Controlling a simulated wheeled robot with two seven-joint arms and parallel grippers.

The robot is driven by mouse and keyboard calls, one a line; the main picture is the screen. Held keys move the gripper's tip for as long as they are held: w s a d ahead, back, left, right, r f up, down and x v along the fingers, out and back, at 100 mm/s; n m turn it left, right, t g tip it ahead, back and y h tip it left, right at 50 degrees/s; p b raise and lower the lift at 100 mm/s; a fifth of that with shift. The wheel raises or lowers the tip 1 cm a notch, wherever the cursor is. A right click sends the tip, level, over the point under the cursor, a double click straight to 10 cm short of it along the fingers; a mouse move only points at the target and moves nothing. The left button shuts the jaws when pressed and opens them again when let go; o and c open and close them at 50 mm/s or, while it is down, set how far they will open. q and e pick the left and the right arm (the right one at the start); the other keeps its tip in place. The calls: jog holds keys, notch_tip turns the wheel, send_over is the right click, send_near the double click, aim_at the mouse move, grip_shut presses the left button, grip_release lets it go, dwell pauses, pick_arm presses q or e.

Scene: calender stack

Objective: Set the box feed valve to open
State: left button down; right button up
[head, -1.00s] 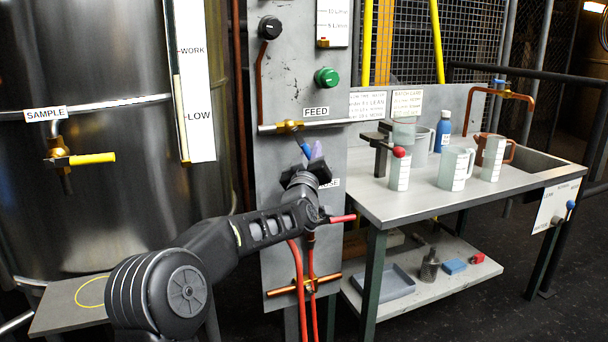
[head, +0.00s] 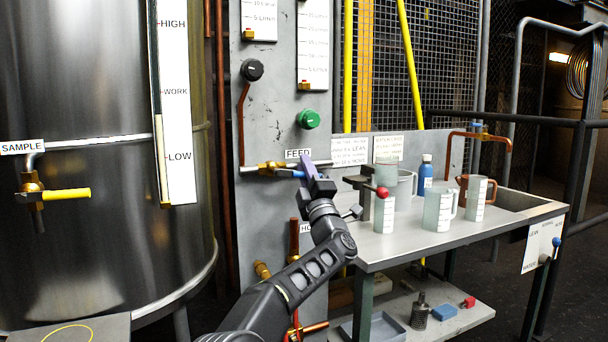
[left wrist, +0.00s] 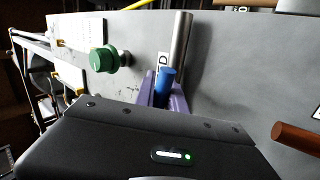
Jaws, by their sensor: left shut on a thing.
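The feed valve (head: 268,168) is a brass body on the horizontal pipe below the FEED label (head: 298,154) on the grey panel. Its blue lever (head: 291,173) points right, nearly in line with the pipe and tilted slightly down. My left gripper (head: 307,175) is shut on the lever's outer end, which its purple fingers partly hide. In the left wrist view the blue lever (left wrist: 164,84) stands between the purple fingers, close to the silver pipe (left wrist: 180,50). My right gripper is not in view.
A green knob (head: 309,119) and a black knob (head: 252,70) are above the valve. A bench (head: 400,245) with jugs and a red-knobbed fitting (head: 382,192) stands close to the right of my gripper. A steel tank (head: 80,260) with a yellow-handled sample tap (head: 68,194) is at left.

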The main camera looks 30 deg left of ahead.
pick_arm(q)
jog(key=shift+r+n+g+y+p, duration=0.35)
jog(key=shift+n+g+y, duration=0.2)
jog(key=shift+n, duration=0.4)
jog(key=shift+r+n+g+y+p, duration=0.2)
jog(key=shift+r+n+g+y, duration=0.35)
jog(key=shift+n, duration=0.4)
jog(key=shift+s+a+f, duration=0.1)
jog(key=c, duration=1.4)
grip_release()
jog(key=shift+f, duration=0.1)
jog(key=b+v, duration=0.1)
jog(key=v, duration=0.6)
jog(key=shift+s+d, duration=0.2)
jog(key=shift+d, duration=0.15)
jog(key=shift+f, duration=0.1)
